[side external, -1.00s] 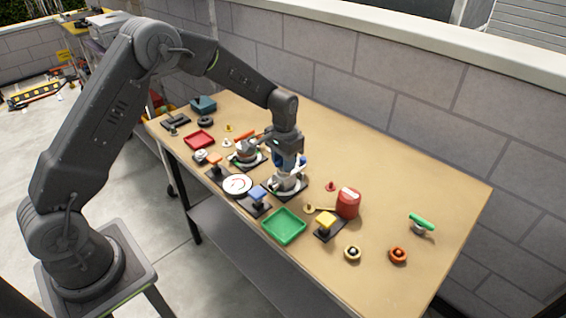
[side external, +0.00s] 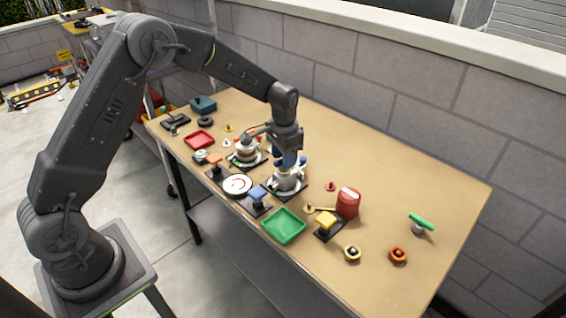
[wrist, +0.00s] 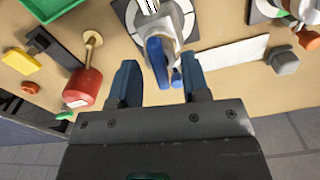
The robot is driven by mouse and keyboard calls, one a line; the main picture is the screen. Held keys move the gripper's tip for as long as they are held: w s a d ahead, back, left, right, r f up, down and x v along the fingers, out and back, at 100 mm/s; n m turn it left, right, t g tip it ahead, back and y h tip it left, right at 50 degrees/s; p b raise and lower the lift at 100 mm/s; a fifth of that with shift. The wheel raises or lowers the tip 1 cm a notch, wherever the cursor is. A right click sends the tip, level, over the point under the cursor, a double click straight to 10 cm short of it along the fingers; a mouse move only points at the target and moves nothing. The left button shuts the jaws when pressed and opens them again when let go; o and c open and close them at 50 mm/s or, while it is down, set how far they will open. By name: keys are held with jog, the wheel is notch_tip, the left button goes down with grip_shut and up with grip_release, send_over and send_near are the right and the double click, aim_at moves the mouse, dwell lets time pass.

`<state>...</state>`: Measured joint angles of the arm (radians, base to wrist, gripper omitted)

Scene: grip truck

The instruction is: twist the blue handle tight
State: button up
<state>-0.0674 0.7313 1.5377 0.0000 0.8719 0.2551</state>
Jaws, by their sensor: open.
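The blue handle (wrist: 157,62) sits on a white and grey valve-like fitting (side external: 286,178) on a round white dial with a dark square base. In the wrist view the handle lies between and slightly beyond my open blue fingers. My gripper (wrist: 160,84) has clear gaps on both sides of the handle, and I see no contact. In the side external view my gripper (side external: 289,160) points down over the fitting and hides part of the handle.
A similar fitting with an orange handle (side external: 257,132) stands close to the left. A white round gauge (side external: 237,185), a green tray (side external: 284,226), a yellow-topped block (side external: 326,220) and a red canister (side external: 348,203) surround the front. The back right of the table is mostly clear.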

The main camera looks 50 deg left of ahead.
jog(key=shift+r, duration=2.9)
jog(key=shift+r, duration=0.2)
jog(key=s+d+r+n+t, duration=0.1)
jog(key=s+d+r+t, duration=0.15)
jog(key=s+r, duration=1)
jog(key=s+r+n+t, duration=0.1)
jog(key=s+r+t, duration=0.1)
jog(key=s, duration=1.5)
jog(key=shift+d+t, duration=0.45)
jog(key=shift+t, duration=0.1)
jog(key=shift+r, duration=0.1)
jog(key=shift+c, duration=0.3)
